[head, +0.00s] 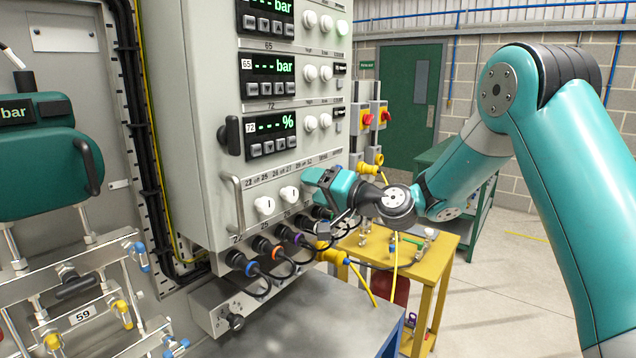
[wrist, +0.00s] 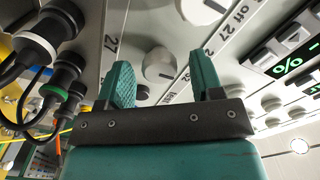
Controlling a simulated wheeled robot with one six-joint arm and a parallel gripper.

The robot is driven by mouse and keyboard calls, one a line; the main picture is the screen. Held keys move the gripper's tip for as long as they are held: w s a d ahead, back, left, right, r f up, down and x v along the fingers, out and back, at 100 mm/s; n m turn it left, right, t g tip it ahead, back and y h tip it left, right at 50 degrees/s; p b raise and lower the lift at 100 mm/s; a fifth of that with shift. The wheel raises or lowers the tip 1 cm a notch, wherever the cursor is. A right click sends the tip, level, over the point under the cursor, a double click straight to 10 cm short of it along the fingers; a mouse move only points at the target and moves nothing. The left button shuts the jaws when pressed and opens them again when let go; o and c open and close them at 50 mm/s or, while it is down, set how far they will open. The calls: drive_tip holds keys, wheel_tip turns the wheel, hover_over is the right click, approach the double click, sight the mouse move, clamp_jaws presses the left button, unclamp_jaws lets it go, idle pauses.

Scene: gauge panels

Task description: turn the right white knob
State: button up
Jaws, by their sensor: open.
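Two white knobs with pale pointer marks show on the lower face of the grey cabinet in the head view, a left one (head: 264,205) and one to its right (head: 289,194). My gripper (head: 312,177) is just right of them, close to the panel, and hides the panel behind it. In the wrist view my gripper (wrist: 162,80) is open, its two teal fingers apart. A white knob (wrist: 160,68) shows between and beyond the fingertips; I cannot tell whether they touch it. Another white knob (wrist: 211,5) is cut by the top edge.
Cable plugs (head: 262,245) with hanging cables line the cabinet's underside below the knobs. A metal handle (head: 233,203) stands out to the left. Digital displays (head: 268,127) are above. A yellow table (head: 440,250) stands behind my arm.

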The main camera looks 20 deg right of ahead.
drive_tip(key=c, duration=0.9)
drive_tip(key=shift+f, duration=0.1)
drive_tip(key=shift+b, duration=0.45)
drive_tip(key=n+b, duration=0.1)
drive_tip(key=b, duration=0.2)
drive_tip(key=shift+f+n+b, duration=0.25)
drive_tip(key=shift+n+b, duration=0.05)
drive_tip(key=shift+n, duration=0.1)
drive_tip(key=n+b, duration=0.2)
drive_tip(key=b, duration=0.3)
drive_tip(key=shift+f, duration=0.1)
drive_tip(key=n+b, duration=0.3)
drive_tip(key=b, duration=0.2)
drive_tip(key=shift+b, duration=0.35)
drive_tip(key=n+b, duration=0.2)
drive_tip(key=shift+r+b, duration=0.4)
drive_tip(key=shift+r, duration=0.1)
